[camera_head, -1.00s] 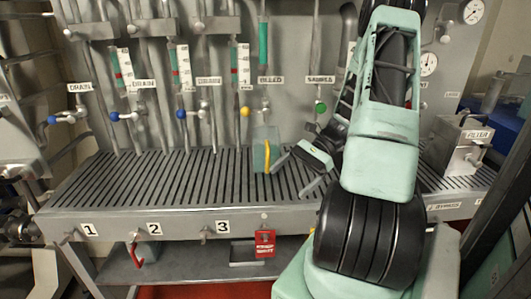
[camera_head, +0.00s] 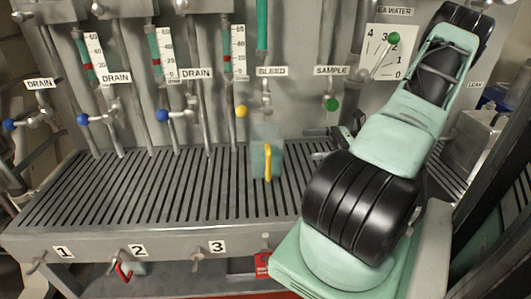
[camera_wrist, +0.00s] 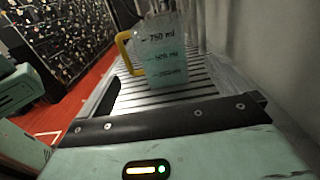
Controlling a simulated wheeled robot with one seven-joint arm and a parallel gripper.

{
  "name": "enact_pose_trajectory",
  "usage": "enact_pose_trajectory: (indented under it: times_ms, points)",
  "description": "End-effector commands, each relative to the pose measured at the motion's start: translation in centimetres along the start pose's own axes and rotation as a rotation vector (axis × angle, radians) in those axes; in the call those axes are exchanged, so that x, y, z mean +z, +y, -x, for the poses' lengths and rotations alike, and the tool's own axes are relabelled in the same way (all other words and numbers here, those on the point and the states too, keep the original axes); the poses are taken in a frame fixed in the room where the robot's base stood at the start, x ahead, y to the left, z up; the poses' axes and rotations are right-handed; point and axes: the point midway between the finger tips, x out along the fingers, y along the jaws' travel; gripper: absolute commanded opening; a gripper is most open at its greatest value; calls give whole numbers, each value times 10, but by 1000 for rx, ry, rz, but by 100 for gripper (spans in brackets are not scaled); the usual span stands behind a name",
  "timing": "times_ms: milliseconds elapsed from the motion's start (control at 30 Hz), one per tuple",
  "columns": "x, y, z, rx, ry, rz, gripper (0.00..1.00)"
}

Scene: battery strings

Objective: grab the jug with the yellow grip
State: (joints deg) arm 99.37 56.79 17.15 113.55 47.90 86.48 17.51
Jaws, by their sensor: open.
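The jug (camera_head: 276,150) is a clear, greenish, straight-sided vessel with a yellow grip (camera_head: 267,162). It stands upright on the slotted grating under the BLEED label. In the wrist view the jug (camera_wrist: 168,62) is ahead, with its ml marks facing me and its yellow grip (camera_wrist: 122,52) on the left. My gripper (camera_head: 318,143) is to the right of the jug, apart from it and empty. It is open, though my arm hides most of it in the head view and its fingertips are hard to make out in the wrist view.
The slotted grating (camera_head: 130,190) is clear left of the jug. Behind it rise pipes, gauges and valves with blue, yellow (camera_head: 242,111) and green (camera_head: 332,104) knobs. A red tag (camera_head: 262,262) hangs at the front edge. A metal box (camera_head: 483,135) stands at the right.

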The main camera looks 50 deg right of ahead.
Motion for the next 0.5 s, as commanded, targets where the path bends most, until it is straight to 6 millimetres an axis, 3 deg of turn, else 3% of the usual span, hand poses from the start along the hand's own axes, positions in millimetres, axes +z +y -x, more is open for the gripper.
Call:
enact_pose_trajectory:
  times_ms: [300,500]
  points:
    - [2,1,-66,5,-1,-2,100]
    - [0,0,-85,2,2,0,100]
